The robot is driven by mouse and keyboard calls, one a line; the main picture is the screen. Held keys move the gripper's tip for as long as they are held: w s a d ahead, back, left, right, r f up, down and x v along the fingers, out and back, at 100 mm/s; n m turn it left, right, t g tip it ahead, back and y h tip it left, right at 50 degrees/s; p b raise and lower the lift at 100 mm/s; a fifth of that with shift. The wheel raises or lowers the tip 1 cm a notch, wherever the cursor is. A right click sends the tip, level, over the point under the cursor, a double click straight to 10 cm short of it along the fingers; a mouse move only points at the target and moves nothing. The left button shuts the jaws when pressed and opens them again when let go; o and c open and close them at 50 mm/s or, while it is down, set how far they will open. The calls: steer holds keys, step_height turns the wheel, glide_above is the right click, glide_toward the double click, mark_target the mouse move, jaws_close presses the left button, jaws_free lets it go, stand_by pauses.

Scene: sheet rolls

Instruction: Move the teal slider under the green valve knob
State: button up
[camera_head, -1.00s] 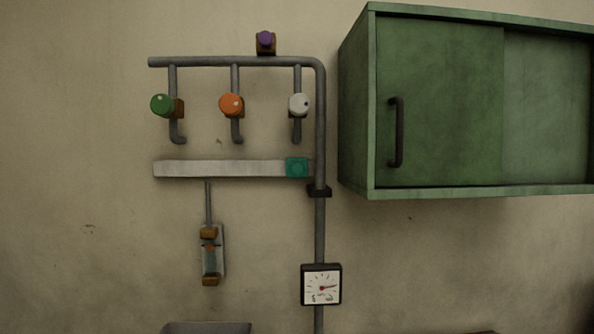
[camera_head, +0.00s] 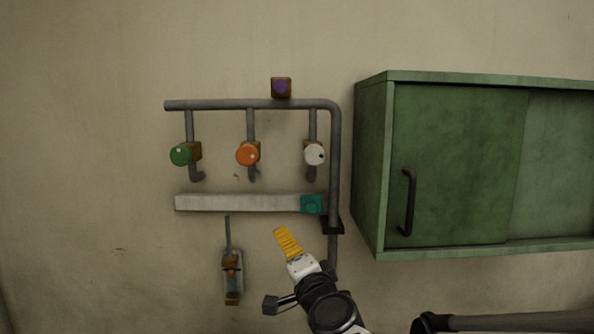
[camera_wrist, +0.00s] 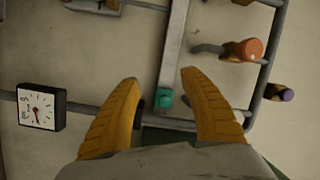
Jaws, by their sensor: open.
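The teal slider (camera_head: 311,204) sits at the right end of the pale horizontal rail (camera_head: 235,203). The green valve knob (camera_head: 181,155) is above the rail's left end, so the slider is far to its right. My gripper (camera_head: 281,233) is below the rail, left of and lower than the slider in the head view. In the wrist view my gripper (camera_wrist: 160,82) is open, with its yellow fingers spread. The slider (camera_wrist: 163,97) appears in the gap between them, and nothing is visibly held. The green knob is not clearly seen in the wrist view.
An orange knob (camera_head: 248,154), a white knob (camera_head: 314,153) and a purple knob (camera_head: 281,87) stick out from the pipes. A vertical pipe (camera_head: 335,160) passes right of the slider. A green cabinet (camera_head: 450,160) is at right. A sight glass (camera_head: 232,278) hangs below the rail.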

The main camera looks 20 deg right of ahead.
mark_target(311, 209)
steer(key=w+d+r+m+h+p, duration=0.4)
steer(key=d+m+h+p, duration=0.1)
steer(key=d+m, duration=0.3)
steer(key=shift+g, duration=0.4)
steer(key=x, duration=0.9)
steer(key=shift+w+d+f, duration=0.1)
steer(key=shift+w+f, duration=0.2)
steer(key=shift+w, duration=0.05)
jaws_close()
